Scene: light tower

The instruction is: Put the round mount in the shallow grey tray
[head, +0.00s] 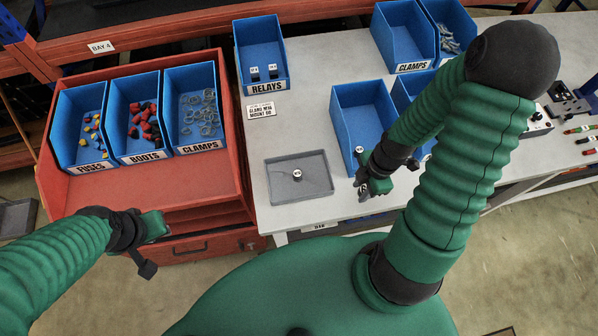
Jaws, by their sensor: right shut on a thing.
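The shallow grey tray (318,193) lies on the white table near its front left corner. A small dark round piece with a white marked top (297,174) stands inside it. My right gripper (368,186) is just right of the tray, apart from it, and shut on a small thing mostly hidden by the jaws.
A blue relays bin (262,52) and a printed card (261,111) are behind the tray. A blue bin (345,105) stands behind my right gripper. Blue fuses, boots and clamps bins sit on the red cabinet (150,188). The table between tray and right gripper is clear.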

